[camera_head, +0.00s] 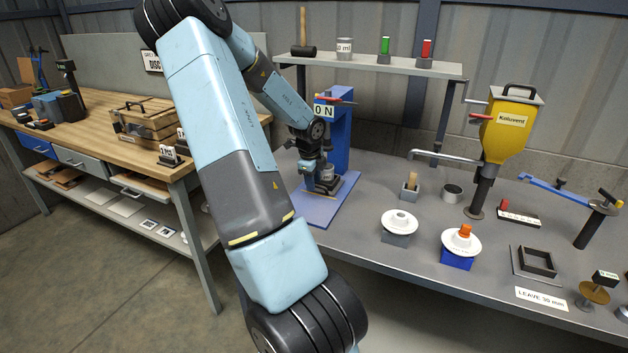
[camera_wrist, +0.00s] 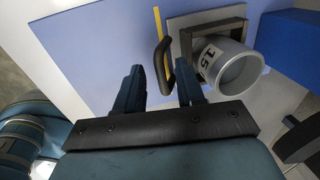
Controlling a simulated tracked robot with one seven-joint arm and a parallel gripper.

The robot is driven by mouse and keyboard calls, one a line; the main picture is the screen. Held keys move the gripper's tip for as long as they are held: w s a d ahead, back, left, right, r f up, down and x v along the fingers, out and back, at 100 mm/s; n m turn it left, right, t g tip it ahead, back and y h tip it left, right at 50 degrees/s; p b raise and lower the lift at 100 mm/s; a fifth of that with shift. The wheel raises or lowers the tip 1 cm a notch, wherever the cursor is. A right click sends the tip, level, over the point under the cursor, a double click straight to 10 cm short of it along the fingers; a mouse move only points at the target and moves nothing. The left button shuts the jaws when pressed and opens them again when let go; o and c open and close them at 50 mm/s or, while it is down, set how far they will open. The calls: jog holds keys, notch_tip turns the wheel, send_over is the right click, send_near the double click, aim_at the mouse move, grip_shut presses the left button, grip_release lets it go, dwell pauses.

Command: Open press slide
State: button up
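A grey metal cup (camera_wrist: 232,68) marked "15" sits at the frame. My gripper (camera_wrist: 159,68) is open, its two fingers apart on either side of the handle in the picture. The right finger is closer to the handle; I cannot tell whether it touches. In the head view my gripper (camera_head: 309,172) is small, at the press base.
A yellow line (camera_wrist: 162,40) runs beside the handle. A blue block (camera_wrist: 290,42) stands right of the cup. On the bench, white insulator discs (camera_head: 400,219) and a yellow dispenser (camera_head: 508,125) stand to the right. A shelf (camera_head: 400,66) is behind.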

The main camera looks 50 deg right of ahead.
jog(key=shift+c, duration=0.5)
grip_shut()
